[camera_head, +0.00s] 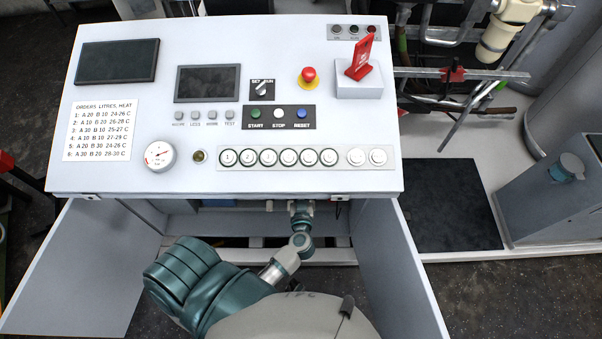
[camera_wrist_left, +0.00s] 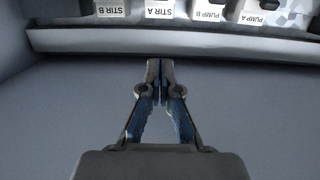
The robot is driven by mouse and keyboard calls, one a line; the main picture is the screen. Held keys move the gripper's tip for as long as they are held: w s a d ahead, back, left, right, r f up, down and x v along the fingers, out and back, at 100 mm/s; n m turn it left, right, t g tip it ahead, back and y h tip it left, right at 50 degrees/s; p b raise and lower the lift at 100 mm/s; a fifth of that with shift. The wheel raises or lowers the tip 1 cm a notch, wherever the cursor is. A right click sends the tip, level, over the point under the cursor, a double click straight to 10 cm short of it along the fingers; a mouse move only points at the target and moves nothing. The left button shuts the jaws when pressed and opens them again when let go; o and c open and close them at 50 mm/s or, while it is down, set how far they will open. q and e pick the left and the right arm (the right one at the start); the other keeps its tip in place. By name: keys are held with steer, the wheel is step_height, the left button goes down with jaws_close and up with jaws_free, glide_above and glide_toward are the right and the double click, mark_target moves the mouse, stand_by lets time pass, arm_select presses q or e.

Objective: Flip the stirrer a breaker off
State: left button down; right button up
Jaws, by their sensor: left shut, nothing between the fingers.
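In the left wrist view the STIR A label (camera_wrist_left: 160,12) shows upside down on a row of breakers at the top edge. The breaker's switch is cut off by the frame, so I cannot tell its position. My left gripper (camera_wrist_left: 160,68) is shut and empty. Its fingertips point at the STIR A label from below the pale ledge and appear apart from the breaker. In the head view my arm (camera_head: 290,258) reaches under the console into the open cabinet, and the fingers are hidden there. My right gripper is not in view.
The STIR B label (camera_wrist_left: 110,11) is to the left of STIR A, and PUMP B (camera_wrist_left: 208,13) and PUMP A (camera_wrist_left: 252,18) are to the right. A pale ledge (camera_wrist_left: 230,43) runs below the labels. Open cabinet doors (camera_head: 85,265) (camera_head: 392,265) flank my arm beneath the console (camera_head: 330,180).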

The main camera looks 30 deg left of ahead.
arm_select(q)
steer(key=shift+d, duration=0.1)
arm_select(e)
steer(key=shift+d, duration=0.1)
arm_select(q)
steer(key=b+x, duration=0.2)
steer(key=x, duration=0.8)
steer(key=shift+w, duration=0.15)
steer(key=f, duration=0.1)
steer(key=s+f+b, duration=0.1)
steer(key=d+f, duration=0.1)
steer(key=shift+s+d+f+b, duration=0.1)
steer(key=shift+s+f+b, duration=0.15)
steer(key=shift+s+b, duration=0.15)
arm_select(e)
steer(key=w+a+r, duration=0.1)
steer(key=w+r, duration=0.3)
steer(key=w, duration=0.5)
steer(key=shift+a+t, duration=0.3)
